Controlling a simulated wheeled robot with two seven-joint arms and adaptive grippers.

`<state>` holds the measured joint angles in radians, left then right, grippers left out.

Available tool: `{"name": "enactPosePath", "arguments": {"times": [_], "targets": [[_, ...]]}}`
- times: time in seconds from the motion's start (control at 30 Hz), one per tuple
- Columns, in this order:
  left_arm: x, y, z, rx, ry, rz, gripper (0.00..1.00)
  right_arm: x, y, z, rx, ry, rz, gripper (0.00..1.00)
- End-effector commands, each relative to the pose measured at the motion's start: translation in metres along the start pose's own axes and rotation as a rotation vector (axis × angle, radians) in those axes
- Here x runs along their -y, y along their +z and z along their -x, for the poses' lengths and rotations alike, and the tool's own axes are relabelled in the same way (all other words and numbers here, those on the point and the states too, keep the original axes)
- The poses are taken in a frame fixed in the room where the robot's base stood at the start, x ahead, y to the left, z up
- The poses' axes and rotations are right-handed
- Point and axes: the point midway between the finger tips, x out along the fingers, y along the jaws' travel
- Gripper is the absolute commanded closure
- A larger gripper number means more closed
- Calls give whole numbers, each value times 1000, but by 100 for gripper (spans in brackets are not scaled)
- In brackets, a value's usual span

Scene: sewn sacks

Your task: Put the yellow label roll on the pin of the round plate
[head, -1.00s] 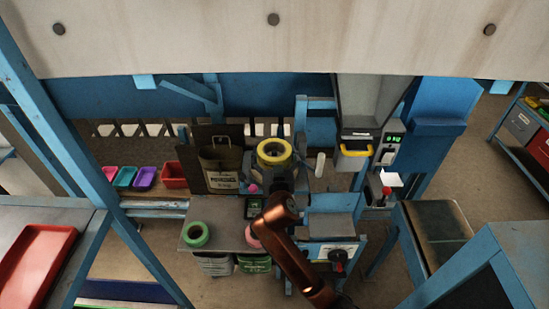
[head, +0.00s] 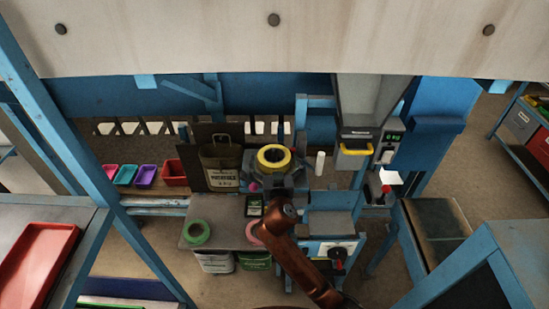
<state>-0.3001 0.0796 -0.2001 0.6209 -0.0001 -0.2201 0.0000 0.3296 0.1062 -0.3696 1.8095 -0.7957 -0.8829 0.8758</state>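The yellow label roll (head: 265,164) shows in the middle of the head view, its hole facing up. My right gripper (head: 279,170) is dark and sits at the roll, on the end of my copper-coloured arm. It appears shut on the roll, though its fingertips are hard to make out. A pale upright post (head: 320,163) stands just right of the roll. I cannot tell whether it is the plate's pin. The round plate itself cannot be made out clearly; the gripper and roll hide the area beneath them. My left gripper is not in view.
A green roll (head: 188,238) and a partly hidden pink roll (head: 252,232) lie on the grey table (head: 223,238). A brown sack (head: 221,167) stands left of the gripper. A machine with a yellow handle (head: 355,152) stands to the right. Small coloured trays (head: 146,175) sit at the left.

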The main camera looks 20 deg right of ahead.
Motion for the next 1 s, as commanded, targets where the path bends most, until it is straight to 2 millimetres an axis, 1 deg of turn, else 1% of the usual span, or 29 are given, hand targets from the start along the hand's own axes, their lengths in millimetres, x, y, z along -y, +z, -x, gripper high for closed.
{"name": "enactPosePath", "arguments": {"times": [0.2,0.33,0.47,0.7,0.8,0.9,1.0], "targets": [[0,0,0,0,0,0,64,0,-1,0,0,0,0,0],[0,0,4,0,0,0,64,0,-5,2,-1,0,-1,0],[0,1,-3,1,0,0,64,0,-1,22,0,-1,-4,0],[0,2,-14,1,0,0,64,0,0,74,1,-2,-4,0],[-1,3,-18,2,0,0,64,0,-1,93,1,1,-4,0],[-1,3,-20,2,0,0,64,0,-1,106,0,-1,-2,0],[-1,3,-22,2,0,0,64,0,-2,115,0,0,-2,0]]}}
